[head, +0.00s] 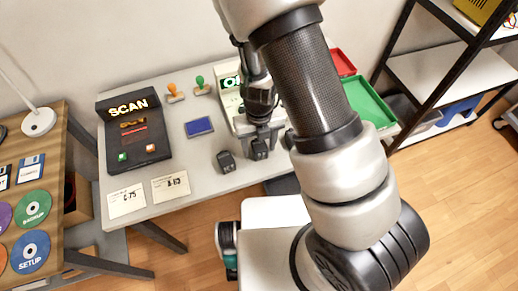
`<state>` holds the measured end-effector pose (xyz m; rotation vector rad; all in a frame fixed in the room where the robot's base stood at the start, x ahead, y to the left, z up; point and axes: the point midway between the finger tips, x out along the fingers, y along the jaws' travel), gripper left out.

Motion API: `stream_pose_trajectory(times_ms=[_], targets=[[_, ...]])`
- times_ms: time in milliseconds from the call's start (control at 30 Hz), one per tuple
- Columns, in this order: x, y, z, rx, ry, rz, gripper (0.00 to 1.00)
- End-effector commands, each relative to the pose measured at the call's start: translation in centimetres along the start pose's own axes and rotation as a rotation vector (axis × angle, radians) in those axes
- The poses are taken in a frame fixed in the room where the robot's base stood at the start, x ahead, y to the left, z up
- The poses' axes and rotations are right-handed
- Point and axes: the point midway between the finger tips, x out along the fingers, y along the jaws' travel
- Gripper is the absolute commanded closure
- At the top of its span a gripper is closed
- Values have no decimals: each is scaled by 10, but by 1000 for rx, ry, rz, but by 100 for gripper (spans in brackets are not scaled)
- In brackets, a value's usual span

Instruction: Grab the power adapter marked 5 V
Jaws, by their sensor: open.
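Two small black blocks that look like power adapters lie near the front edge of the grey table. The left black adapter (227,161) stands apart from my gripper. The right black adapter (259,150) is directly below or between my fingers; I cannot tell which. Any voltage marking on either is too small to read. My gripper (260,138) points down at the right adapter, its fingers open. My arm crosses the right of the view and hides part of the table.
A black SCAN device (133,130), two white cards (127,200) (171,186), a blue pad (199,127) and two stamps (175,93) (201,86) share the table (190,160). A pale device with a green display (231,82) stands behind my gripper. Green (369,103) and red trays (342,63) are right.

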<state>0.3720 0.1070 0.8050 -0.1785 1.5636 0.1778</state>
Motion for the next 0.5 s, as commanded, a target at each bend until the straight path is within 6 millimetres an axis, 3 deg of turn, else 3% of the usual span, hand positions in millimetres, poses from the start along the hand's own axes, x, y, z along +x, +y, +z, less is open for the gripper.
stream_pose_trajectory(times_ms=[100,367,500], targets=[[-1,0,0,0,0,0,47],[-1,0,0,-1,0,0,91],[-1,0,0,-1,-1,0,92]])
